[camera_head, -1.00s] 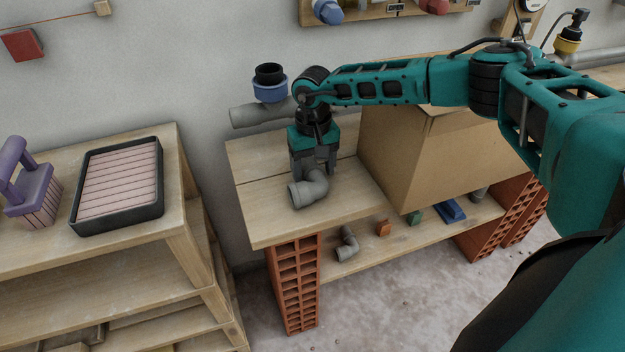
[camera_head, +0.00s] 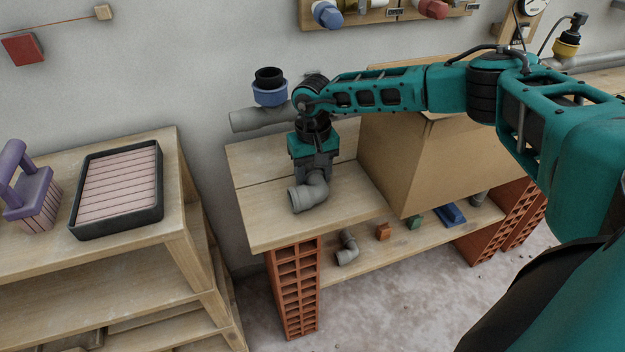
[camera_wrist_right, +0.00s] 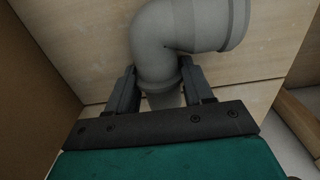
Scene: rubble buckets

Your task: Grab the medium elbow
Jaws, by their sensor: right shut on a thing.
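A grey pipe elbow (camera_head: 310,195) rests on the wooden bench top (camera_head: 262,222), its open end facing front left. My right gripper (camera_head: 315,172) comes down from above and is shut on the elbow's upright end. In the right wrist view the two dark fingers (camera_wrist_right: 156,90) stand on either side of the grey elbow (camera_wrist_right: 180,35). A smaller grey elbow (camera_head: 347,250) lies on the shelf below. My left gripper is not in view.
A cardboard box (camera_head: 430,165) stands right of the gripper. A grey pipe with a blue collar (camera_head: 268,94) is on the wall behind. Hollow bricks (camera_head: 293,290) support the bench.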

